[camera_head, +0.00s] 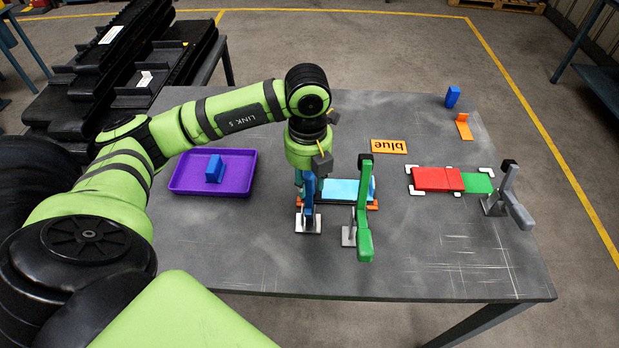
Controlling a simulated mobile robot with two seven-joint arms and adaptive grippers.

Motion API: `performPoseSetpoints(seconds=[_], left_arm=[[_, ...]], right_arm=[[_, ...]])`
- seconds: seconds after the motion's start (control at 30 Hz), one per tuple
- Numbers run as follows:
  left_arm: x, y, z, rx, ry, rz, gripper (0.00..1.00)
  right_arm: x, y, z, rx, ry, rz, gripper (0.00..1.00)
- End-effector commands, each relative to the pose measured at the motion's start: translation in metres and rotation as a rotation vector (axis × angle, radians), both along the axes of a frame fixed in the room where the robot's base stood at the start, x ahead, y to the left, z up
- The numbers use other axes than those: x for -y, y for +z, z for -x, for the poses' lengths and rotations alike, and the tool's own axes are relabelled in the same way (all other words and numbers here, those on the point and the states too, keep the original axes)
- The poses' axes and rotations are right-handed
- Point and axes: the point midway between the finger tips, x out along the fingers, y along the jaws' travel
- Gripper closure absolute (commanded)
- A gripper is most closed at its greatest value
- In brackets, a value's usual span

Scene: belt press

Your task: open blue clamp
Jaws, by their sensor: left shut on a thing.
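The blue clamp (309,193) stands on a small metal base plate at the front left of the light-blue plate (341,191). Its blue handle points up. My left gripper (303,180) comes down from above and is shut on the blue clamp's handle; the fingers are partly hidden behind the handle and the wrist. My right gripper is not in view.
A green clamp (365,235) stands just right of the blue one. A purple tray (240,186) holds a blue block (214,168). An orange "blue" sign (388,146) lies behind. The front table is clear.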

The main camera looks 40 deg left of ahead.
Motion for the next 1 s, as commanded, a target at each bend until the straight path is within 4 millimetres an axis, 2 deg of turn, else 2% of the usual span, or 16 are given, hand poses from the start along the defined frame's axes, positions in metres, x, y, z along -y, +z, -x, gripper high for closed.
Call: performPoseSetpoints(seconds=[0.03, 0.17, 0.4, 0.67, 0.8, 1.0], left_arm=[[0.006, -0.005, 0.009, -0.028, -0.015, 0.010, 0.86], [0.008, -0.007, 0.013, -0.032, -0.018, 0.009, 0.83], [0.014, -0.008, 0.024, -0.033, -0.016, 0.007, 0.71], [0.018, -0.011, 0.031, -0.035, -0.015, 0.005, 0.65], [0.022, -0.012, 0.035, -0.030, -0.014, 0.009, 0.79], [0.025, -0.012, 0.038, -0.023, -0.015, 0.012, 0.79]], right_arm=[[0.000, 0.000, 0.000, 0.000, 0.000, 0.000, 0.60], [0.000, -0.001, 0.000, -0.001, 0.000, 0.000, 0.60], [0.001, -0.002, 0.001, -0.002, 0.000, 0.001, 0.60], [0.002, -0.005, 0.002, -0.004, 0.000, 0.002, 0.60], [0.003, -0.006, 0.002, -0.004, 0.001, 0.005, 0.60], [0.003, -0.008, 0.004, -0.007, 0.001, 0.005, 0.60]])
